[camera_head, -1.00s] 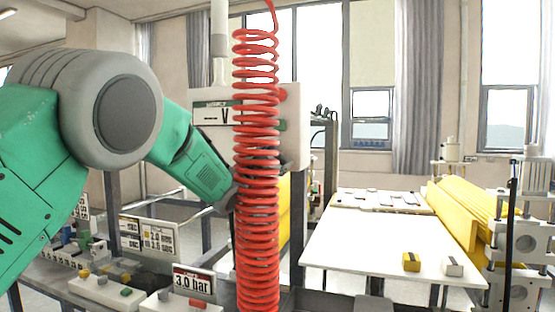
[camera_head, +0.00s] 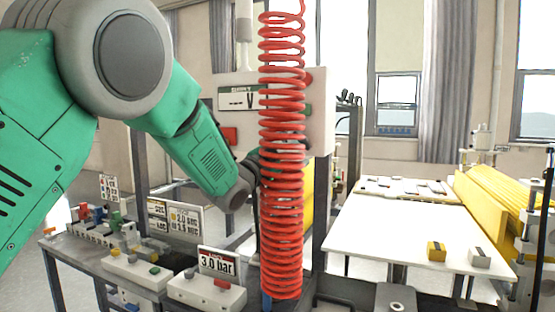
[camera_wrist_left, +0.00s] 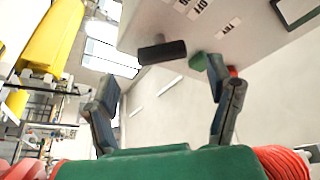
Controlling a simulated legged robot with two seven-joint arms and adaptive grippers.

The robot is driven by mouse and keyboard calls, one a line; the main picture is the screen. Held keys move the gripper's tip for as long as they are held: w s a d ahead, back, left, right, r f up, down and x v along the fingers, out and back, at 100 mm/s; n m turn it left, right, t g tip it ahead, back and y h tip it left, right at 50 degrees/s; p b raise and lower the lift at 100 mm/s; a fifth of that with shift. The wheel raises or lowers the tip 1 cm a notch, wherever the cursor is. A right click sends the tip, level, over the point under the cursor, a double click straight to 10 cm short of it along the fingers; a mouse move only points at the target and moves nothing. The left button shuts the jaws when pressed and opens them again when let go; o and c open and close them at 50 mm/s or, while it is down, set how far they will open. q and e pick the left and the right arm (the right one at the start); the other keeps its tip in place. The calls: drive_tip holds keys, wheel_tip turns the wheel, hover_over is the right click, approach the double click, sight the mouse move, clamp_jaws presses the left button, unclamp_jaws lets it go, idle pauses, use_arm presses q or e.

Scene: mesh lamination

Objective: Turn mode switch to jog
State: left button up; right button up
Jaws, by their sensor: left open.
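The control box (camera_head: 240,80) hangs behind the red coiled hose (camera_head: 281,150). A black bar-shaped switch handle (camera_wrist_left: 162,51) on the underside or face of the box (camera_wrist_left: 225,15) shows between and beyond the fingertips. A green button (camera_wrist_left: 198,62) is close by the right fingertip, with a red part (camera_wrist_left: 232,71) beside it. Small printed labels sit near the handle. My right gripper is out of view.
A bench (camera_head: 55,245) with small button boxes and a "3.0 bar" sign (camera_head: 218,263) stands at the lower left. A white table (camera_head: 390,235) with a yellow block and a grey block is at right, beside yellow rollers (camera_head: 500,200). The red hose crosses in front of my gripper.

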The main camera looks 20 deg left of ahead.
use_arm(q)
drive_tip(key=v, duration=0.6)
drive_tip(key=s+a+f+n+g+y+b, duration=0.1)
drive_tip(key=s+f+n+g+y+b, duration=0.2)
drive_tip(key=f, duration=1.1)
drive_tip(key=s+f+n+g, duration=0.2)
drive_tip(key=s+f, duration=0.2)
drive_tip(key=f, duration=0.9)
drive_tip(key=s+a+f+n+g+y+b, duration=0.1)
drive_tip(key=s+f+n+g+y+b, duration=0.2)
drive_tip(key=f, duration=1.1)
drive_tip(key=s+f+n+g+b, duration=0.2)
drive_tip(key=s+f+g, duration=0.4)
drive_tip(key=s+f, duration=1.2)
drive_tip(key=s+f+n+g+b, duration=0.1)
drive_tip(key=s+f+g, duration=0.1)
drive_tip(key=s, duration=0.7)
drive_tip(key=s+f+n+g+b, duration=0.1)
drive_tip(key=s+f+g, duration=0.2)
drive_tip(key=s, duration=0.6)
wheel_tip(320, 180, down, 2)
drive_tip(key=shift+s+f+n+g+y, duration=0.1)
drive_tip(key=shift+s+n+g+y, duration=0.2)
drive_tip(key=shift+s, duration=0.05)
